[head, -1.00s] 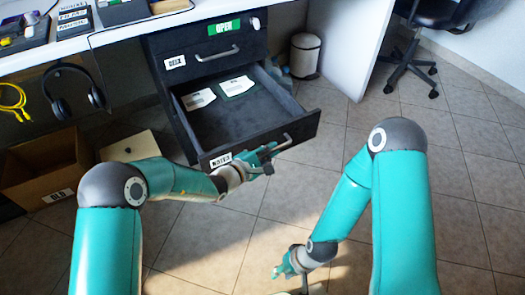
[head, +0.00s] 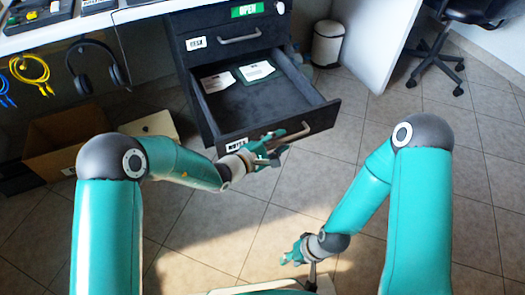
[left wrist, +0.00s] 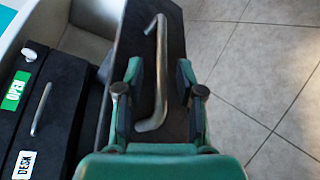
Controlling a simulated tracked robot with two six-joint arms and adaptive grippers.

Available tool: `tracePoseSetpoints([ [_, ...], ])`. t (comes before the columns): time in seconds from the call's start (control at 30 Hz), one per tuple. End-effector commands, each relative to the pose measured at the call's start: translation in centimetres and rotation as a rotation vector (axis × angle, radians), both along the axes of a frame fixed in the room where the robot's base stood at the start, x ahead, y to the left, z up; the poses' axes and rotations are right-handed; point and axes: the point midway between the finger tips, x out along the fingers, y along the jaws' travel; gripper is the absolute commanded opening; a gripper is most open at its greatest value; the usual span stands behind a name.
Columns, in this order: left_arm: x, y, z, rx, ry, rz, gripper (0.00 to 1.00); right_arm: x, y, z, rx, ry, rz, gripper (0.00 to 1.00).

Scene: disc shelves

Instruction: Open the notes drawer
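The notes drawer (head: 258,103) is a dark drawer with a NOTES label (head: 237,144) on its front. It stands well pulled out, with its inside showing in the head view. Its grey bar handle (head: 293,136) also shows in the left wrist view (left wrist: 160,75). My left gripper (head: 282,149) is at the drawer front by the handle. In the left wrist view its fingers (left wrist: 158,95) are spread, with the handle appearing between them and no finger visibly closed on it. My right gripper (head: 296,254) hangs low over the floor, away from the drawer; its fingers are too small to read.
Two paper cards (head: 218,81) (head: 257,70) lie in the drawer. The DESK drawer (head: 237,38) above is shut. A cardboard box (head: 60,150) stands left, headphones (head: 96,65) hang under the desk, and a white bin (head: 327,45) stands behind.

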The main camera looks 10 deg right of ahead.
Motion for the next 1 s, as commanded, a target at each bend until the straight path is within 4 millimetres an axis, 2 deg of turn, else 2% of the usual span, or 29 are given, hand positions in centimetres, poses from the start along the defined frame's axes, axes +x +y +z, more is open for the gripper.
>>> tracePoseSetpoints([
  [0.2,-2.6,3.8,1.0,0.001,0.002,0.001,0.37,0.0,0.0,0.0,0.0,0.0,0.0,0.33],
  [0.43,-4.7,6.5,1.6,0.001,0.001,-0.001,0.37,0.0,0.0,0.0,0.0,0.0,0.0,0.33],
  [0.6,-5.3,7.1,1.8,0.001,-0.001,-0.003,0.37,0.0,0.0,0.0,0.0,0.0,0.0,0.33],
  [1.0,-5.3,7.1,1.8,0.001,0.0,-0.004,0.37,0.0,0.0,-0.1,0.0,0.0,0.0,0.33],
])
